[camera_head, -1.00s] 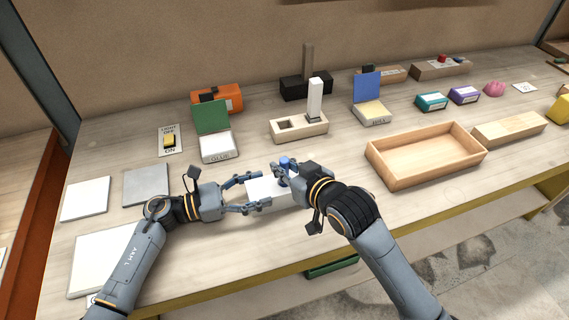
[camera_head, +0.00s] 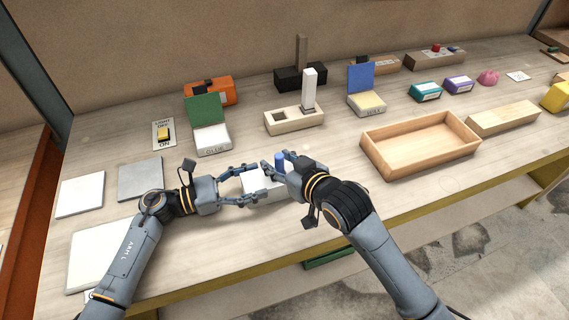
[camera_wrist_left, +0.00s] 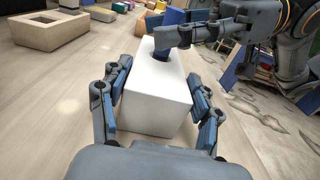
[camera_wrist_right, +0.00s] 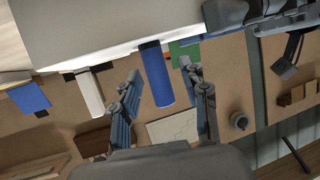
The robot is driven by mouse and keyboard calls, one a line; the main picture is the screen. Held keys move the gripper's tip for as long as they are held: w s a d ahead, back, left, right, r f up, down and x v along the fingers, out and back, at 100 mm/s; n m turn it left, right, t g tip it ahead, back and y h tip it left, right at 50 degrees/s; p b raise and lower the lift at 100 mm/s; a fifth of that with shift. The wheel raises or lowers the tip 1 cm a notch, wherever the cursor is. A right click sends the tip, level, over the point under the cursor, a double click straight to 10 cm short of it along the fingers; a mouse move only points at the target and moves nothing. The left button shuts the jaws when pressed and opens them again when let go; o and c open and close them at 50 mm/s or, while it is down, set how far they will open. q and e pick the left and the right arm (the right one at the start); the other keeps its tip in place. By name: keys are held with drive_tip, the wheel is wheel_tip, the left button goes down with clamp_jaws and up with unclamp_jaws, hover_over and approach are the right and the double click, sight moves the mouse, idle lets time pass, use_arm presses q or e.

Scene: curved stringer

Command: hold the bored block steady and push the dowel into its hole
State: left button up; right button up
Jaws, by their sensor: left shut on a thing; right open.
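The white block (camera_head: 258,188) is near the front edge of the table. My left gripper (camera_head: 255,182) is shut on its sides; the block also fills the middle of the left wrist view (camera_wrist_left: 155,98). The blue dowel (camera_head: 280,159) stands upright from the block's top face, and a dark ring shows at its base in the right wrist view (camera_wrist_right: 157,78). How deep it sits is hidden. My right gripper (camera_wrist_right: 160,72) is open, its fingers spread on either side of the dowel in that view. I cannot tell whether a finger touches it.
Behind are a wooden holder (camera_head: 285,126) with an upright white piece, a green-lidded glue box (camera_head: 211,140) and a blue-lidded box (camera_head: 366,103). An empty wooden tray (camera_head: 375,160) stands to the right. Flat pale plates (camera_head: 80,195) lie left. The table front edge is close.

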drive_tip(key=v, duration=1.2)
use_arm(q)
drive_tip(key=o, duration=1.7)
drive_tip(key=shift+o, duration=0.2)
drive_tip(key=shift+a, duration=0.1)
drive_tip(key=shift+v, duration=2.45)
drive_tip(key=v, duration=1.2)
